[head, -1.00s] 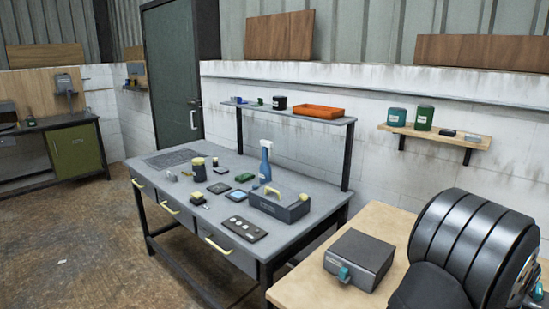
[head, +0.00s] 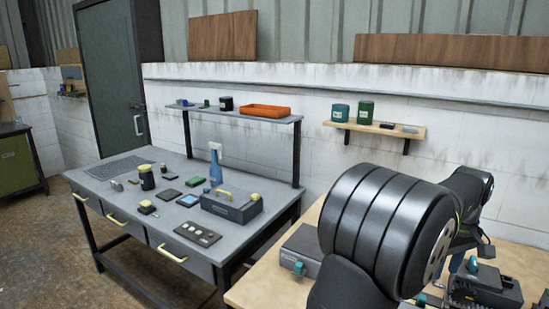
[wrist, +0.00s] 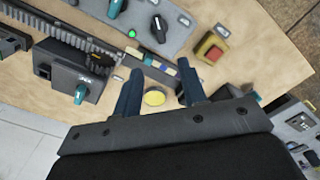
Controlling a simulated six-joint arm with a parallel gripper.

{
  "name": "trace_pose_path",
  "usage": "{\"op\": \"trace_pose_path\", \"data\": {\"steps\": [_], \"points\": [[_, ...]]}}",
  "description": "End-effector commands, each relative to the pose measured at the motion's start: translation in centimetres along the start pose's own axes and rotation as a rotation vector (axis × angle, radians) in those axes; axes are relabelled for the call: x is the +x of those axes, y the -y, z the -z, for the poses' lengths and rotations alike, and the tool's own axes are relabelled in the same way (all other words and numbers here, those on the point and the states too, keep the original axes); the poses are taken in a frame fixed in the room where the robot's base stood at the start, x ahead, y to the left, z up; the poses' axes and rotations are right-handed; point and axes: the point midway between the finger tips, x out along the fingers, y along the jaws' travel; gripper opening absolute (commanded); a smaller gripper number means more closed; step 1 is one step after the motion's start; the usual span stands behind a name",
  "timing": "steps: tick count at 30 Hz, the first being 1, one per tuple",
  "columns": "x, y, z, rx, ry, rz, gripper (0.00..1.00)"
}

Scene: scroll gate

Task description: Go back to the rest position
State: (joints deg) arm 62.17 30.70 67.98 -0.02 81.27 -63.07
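In the wrist view my gripper (wrist: 160,84) has its two dark blue fingers apart, with nothing held between them. The fingers point over a light wooden tabletop (wrist: 262,62). A yellow round disc (wrist: 155,98) shows between the fingers; I cannot tell its height relative to them. In the head view my dark arm fills the lower right and hides part of the wooden table (head: 258,287). The gripper's fingers are not clear there.
Near my gripper are a toothed rack (wrist: 68,47), a dark box with a teal knob (wrist: 70,84), a control panel (wrist: 150,20) and a red button in a yellow housing (wrist: 211,46). A grey workbench (head: 150,215) with tools stands left.

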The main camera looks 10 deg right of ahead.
Motion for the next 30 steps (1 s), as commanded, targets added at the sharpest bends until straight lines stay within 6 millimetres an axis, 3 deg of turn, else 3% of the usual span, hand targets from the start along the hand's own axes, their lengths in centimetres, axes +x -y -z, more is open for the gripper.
{"op": "trace_pose_path", "data": {"steps": [3,23,30], "points": [[2.7,0.1,0.0,0.000,0.002,0.005,0.38],[16.0,0.1,0.0,0.001,0.002,0.005,0.38],[16.1,0.0,0.0,0.188,0.000,0.001,0.38]]}}
